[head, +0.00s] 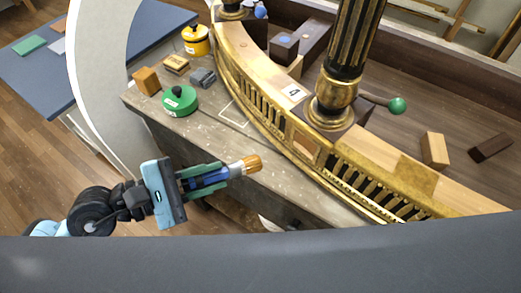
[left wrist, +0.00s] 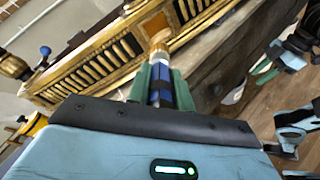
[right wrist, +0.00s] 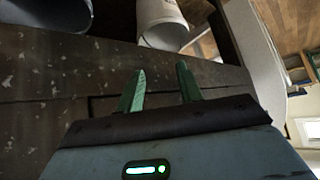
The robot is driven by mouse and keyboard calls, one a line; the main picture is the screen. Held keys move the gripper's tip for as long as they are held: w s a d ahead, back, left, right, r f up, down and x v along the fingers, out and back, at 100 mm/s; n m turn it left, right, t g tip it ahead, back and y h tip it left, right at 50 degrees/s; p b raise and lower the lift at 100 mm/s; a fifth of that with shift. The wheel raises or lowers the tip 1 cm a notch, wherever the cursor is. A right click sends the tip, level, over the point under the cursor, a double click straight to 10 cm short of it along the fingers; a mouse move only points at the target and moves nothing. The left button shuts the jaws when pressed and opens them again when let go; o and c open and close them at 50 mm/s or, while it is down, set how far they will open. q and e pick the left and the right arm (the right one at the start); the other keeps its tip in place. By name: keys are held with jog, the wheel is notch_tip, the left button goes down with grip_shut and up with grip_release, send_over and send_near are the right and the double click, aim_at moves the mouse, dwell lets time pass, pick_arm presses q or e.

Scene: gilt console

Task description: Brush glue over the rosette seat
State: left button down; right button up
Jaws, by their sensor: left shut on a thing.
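My left gripper (head: 205,178) is shut on a brush with a blue handle (head: 210,179), metal ferrule and tan bristles (head: 252,164). The brush points right over the front of the workbench. The brush also shows in the left wrist view (left wrist: 161,82), its head toward the gilt console. A square, reddish, bare patch (head: 305,147) in the console's front, below the column, looks like the rosette seat. The bristles are apart from it, to its left. My right gripper (right wrist: 160,90) is open and empty in the right wrist view, before the bench's dark front; the head view does not show it.
The gilt console (head: 245,70) lies along the grey workbench (head: 215,130). A green round pot (head: 180,98), a yellow pot (head: 195,42) and small blocks stand at the left end. A green-knobbed lever (head: 396,105) is behind the column. White cylinders (right wrist: 160,20) are near my right gripper.

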aim_at(226, 167)
jog(key=shift+f, duration=0.1)
pick_arm(q)
jog(key=shift+w+d, duration=0.3)
jog(key=w+d, duration=0.2)
jog(key=shift+w+d+f, duration=0.1)
jog(key=shift+d+f, duration=0.25)
jog(key=shift+f, duration=0.05)
jog(key=shift+w+d+f, duration=0.25)
jog(key=shift+w+d, duration=0.25)
jog(key=shift+d, duration=0.1)
jog(key=shift+w+d+f, duration=0.2)
jog(key=shift+w+d, duration=0.3)
jog(key=shift+d, duration=0.1)
pick_arm(e)
jog(key=shift+s+d, duration=0.15)
jog(key=shift+d, duration=0.05)
jog(key=shift+a+r, duration=0.15)
jog(key=shift+r, duration=0.05)
pick_arm(q)
jog(key=shift+w+d+p, duration=0.35)
jog(key=shift+w+d, duration=0.1)
jog(key=shift+d, duration=0.1)
pick_arm(e)
jog(key=shift+r, duration=0.1)
